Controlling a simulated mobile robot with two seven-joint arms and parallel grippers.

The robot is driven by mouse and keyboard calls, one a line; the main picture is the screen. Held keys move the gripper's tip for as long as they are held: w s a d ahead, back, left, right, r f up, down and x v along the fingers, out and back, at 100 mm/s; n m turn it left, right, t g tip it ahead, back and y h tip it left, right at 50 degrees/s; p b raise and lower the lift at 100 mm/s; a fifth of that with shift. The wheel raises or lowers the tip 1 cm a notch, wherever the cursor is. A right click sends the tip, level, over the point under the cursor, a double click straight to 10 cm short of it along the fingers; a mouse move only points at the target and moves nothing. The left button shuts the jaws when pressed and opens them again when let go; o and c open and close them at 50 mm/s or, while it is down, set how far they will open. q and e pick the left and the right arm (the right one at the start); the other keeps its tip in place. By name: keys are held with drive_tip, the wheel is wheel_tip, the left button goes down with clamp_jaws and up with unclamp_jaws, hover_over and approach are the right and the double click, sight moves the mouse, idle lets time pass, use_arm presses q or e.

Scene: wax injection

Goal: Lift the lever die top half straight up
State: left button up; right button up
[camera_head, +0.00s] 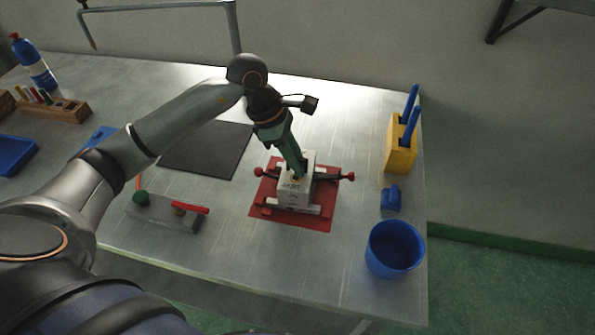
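The lever die is a pale, boxy block (294,194) on a red mat (259,207) near the table's middle right. Levers with red knobs stick out to its left and right, and pale bars lie at its base. I cannot make out a gap between its top half and the lower part. My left gripper (299,176) points down onto the block's top from above, with its fingertips at or just over the top face. The fingers overlap in this view, so I cannot tell whether they are shut on the top half. My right gripper is not in view.
A dark mat (206,151) lies left of the die. A grey plate with a green knob and red handle (166,211) lies front left. A yellow holder with blue tools (400,152), a small blue item (391,199) and a blue bin (394,250) stand along the right edge.

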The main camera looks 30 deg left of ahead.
use_arm(q)
clamp_jaws()
drive_tip(key=shift+r, duration=0.15)
idle(0.9)
